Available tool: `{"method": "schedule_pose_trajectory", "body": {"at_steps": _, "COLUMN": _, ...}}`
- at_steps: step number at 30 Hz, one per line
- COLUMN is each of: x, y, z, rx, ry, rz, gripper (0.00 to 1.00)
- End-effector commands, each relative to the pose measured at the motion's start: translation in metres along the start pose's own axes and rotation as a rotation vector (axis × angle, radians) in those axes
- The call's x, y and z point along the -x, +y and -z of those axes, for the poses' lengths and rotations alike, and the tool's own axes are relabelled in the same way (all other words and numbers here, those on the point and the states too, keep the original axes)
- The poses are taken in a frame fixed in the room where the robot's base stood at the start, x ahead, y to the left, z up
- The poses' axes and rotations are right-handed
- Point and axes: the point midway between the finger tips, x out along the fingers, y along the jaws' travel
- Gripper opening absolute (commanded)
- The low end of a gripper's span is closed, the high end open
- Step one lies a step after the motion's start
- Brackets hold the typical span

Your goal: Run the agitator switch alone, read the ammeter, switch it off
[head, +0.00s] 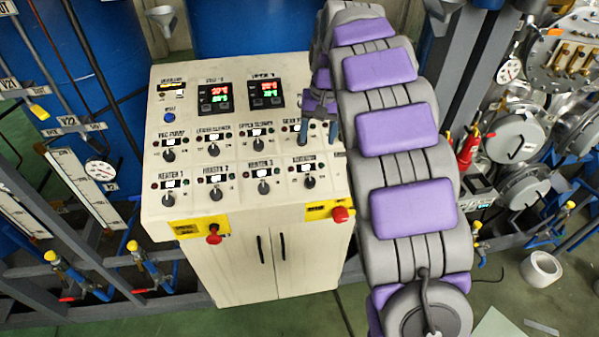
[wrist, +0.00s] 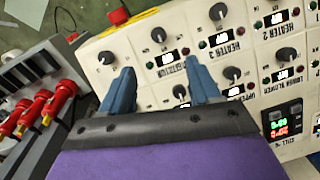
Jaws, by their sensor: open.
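The agitator switch, a black knob (head: 309,182), is at the right of the lower row on the sloping cream panel. Its small white display (head: 307,168) is above it; I cannot read it. In the wrist view the panel is upside down, with the agitator knob (wrist: 158,36) beyond the fingertips. My gripper (head: 319,142) is open and empty over the right end of the upper row. In the wrist view its blue fingers (wrist: 159,67) straddle the agitator label, with another knob (wrist: 180,91) between them.
Knobs for heaters and blowers stand close around. Two red buttons (head: 214,235) (head: 340,214) are on yellow plates at the panel's front edge. Two red-green temperature displays (head: 215,96) (head: 267,94) are at the top.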

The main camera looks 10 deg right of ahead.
Motion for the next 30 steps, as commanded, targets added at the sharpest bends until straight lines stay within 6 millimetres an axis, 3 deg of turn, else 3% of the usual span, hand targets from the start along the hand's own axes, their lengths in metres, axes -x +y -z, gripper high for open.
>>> {"method": "schedule_pose_trajectory", "body": {"at_steps": 5, "x": 0.000, "y": 0.008, "z": 0.011, "rx": 0.004, "ry": 0.001, "rz": 0.014, "gripper": 0.62}}
{"method": "schedule_pose_trajectory", "body": {"at_steps": 11, "x": -0.020, "y": 0.013, "z": 0.011, "rx": 0.004, "ry": -0.003, "rz": 0.019, "gripper": 0.62}}
{"method": "schedule_pose_trajectory", "body": {"at_steps": 23, "x": -0.100, "y": -0.009, "z": 0.007, "rx": 0.006, "ry": -0.004, "rz": 0.001, "gripper": 0.62}}
{"method": "schedule_pose_trajectory", "body": {"at_steps": 30, "x": -0.144, "y": 0.001, "z": 0.009, "rx": 0.003, "ry": -0.003, "rz": 0.010, "gripper": 0.62}}
